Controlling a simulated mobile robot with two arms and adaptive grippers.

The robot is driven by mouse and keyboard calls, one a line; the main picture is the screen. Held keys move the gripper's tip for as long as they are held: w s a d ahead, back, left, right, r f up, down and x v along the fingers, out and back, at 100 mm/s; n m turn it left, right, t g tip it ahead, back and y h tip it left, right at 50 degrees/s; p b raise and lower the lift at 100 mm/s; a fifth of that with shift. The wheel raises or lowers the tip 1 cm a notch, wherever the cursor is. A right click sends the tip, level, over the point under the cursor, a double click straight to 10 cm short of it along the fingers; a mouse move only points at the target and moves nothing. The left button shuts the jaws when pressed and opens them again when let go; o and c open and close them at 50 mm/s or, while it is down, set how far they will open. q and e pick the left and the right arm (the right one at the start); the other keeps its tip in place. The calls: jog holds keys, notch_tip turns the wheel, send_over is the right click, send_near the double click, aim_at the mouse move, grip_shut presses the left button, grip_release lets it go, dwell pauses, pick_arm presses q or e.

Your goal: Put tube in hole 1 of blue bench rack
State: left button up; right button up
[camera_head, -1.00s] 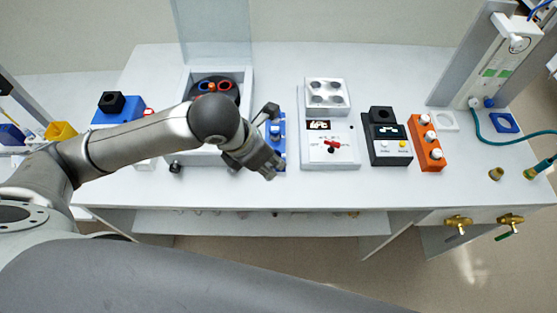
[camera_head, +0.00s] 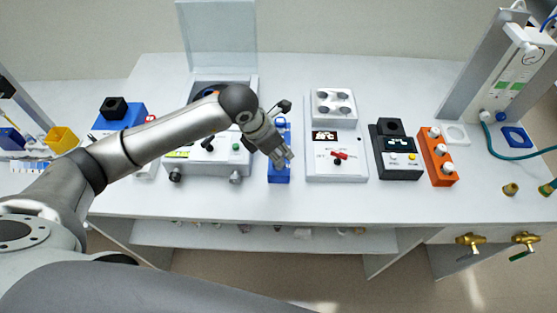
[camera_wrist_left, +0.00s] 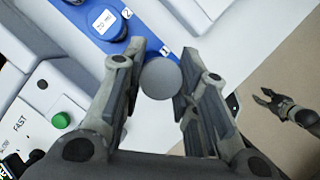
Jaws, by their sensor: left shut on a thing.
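The blue bench rack (camera_head: 279,178) stands on the bench, partly covered by my left gripper (camera_head: 284,157) in the head view. In the left wrist view the rack (camera_wrist_left: 143,62) carries white marks 2 and 1 and holds a dark blue capped item labelled 70 ml. My left gripper (camera_wrist_left: 155,80) is shut on the tube (camera_wrist_left: 161,78), seen end-on as a round grey top at the rack's end marked 1. The tube hides hole 1, so I cannot tell whether it is above or in it. My right gripper (camera_wrist_left: 275,101) appears open and empty over the floor.
Left of the rack stands a white machine (camera_head: 222,160) with knobs and a raised clear lid (camera_head: 218,40). Right of it is a white hotplate device (camera_head: 350,165), then a black block heater (camera_head: 397,160) and an orange rack (camera_head: 440,165).

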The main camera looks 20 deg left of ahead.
pick_arm(q)
jog(key=shift+w+f, duration=0.2)
jog(key=shift+f, duration=0.15)
notch_tip(320, 180, down, 3)
jog(key=shift+w+r+b, duration=0.1)
jog(key=shift+r+b, duration=0.1)
jog(key=shift+b, duration=0.6)
jog(key=shift+f, duration=0.3)
jog(key=shift+w+a, duration=0.1)
jog(key=shift+f, duration=0.1)
jog(key=o, duration=0.5)
jog(key=shift+b, duration=0.3)
jog(key=shift+c, duration=0.2)
jog(key=shift+o, duration=0.9)
